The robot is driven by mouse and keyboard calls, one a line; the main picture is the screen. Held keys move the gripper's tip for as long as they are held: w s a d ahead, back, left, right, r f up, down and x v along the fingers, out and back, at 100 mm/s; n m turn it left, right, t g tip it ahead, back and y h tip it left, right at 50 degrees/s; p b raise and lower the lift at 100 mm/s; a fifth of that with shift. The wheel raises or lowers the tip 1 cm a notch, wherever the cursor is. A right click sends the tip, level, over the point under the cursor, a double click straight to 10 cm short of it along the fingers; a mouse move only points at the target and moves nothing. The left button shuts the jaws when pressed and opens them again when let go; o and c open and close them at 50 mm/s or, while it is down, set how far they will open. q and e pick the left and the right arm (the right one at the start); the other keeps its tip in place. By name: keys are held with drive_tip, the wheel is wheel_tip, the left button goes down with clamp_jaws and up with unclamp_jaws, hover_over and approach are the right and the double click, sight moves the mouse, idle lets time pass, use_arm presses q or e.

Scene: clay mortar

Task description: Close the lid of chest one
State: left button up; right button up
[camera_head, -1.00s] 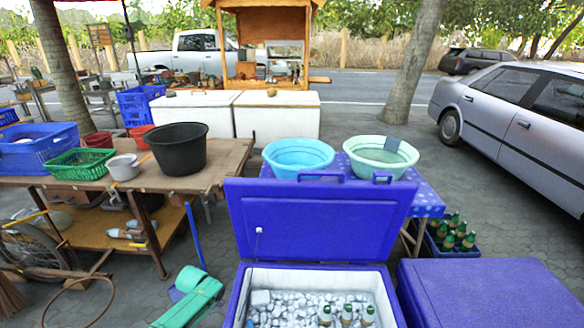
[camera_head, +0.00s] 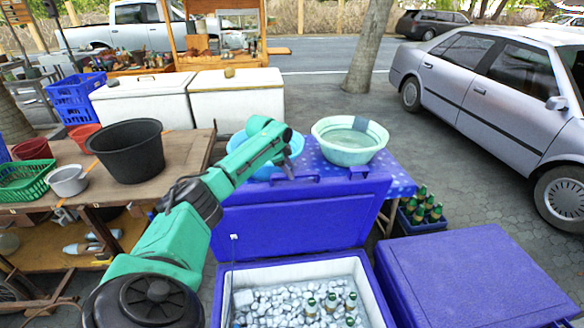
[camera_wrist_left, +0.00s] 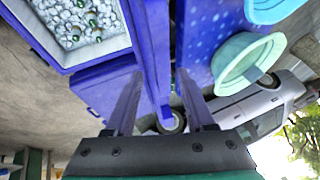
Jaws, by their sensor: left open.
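The open blue chest (camera_head: 368,285) holds pale ice and several green-capped bottles. Its lid (camera_head: 290,222) stands raised at the back, with handles along the top edge. My left gripper (camera_head: 287,168) is over the lid's top edge, partly hidden by its own wrist. In the left wrist view its two fingers (camera_wrist_left: 158,95) are apart and empty, and the lid (camera_wrist_left: 152,45) shows edge-on in line with the gap between them. I cannot tell whether they touch it. The chest's inside (camera_wrist_left: 80,20) shows at upper left there. My right gripper is not in view.
A closed blue chest (camera_head: 475,275) stands to the right. Behind the lid, a spotted-cloth table (camera_head: 400,180) holds a pale green basin (camera_head: 350,140) and a blue basin (camera_head: 240,142), partly hidden by my arm. A wooden table (camera_head: 190,150) with a black tub (camera_head: 127,150) is at left.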

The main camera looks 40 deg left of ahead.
use_arm(q)
drive_tip(key=x, duration=0.3)
drive_tip(key=shift+w+a, duration=0.1)
drive_tip(key=shift+a, duration=0.3)
drive_tip(key=shift+f, duration=0.2)
drive_tip(key=shift+d+r, duration=0.2)
drive_tip(key=shift+f, duration=0.1)
clamp_jaws()
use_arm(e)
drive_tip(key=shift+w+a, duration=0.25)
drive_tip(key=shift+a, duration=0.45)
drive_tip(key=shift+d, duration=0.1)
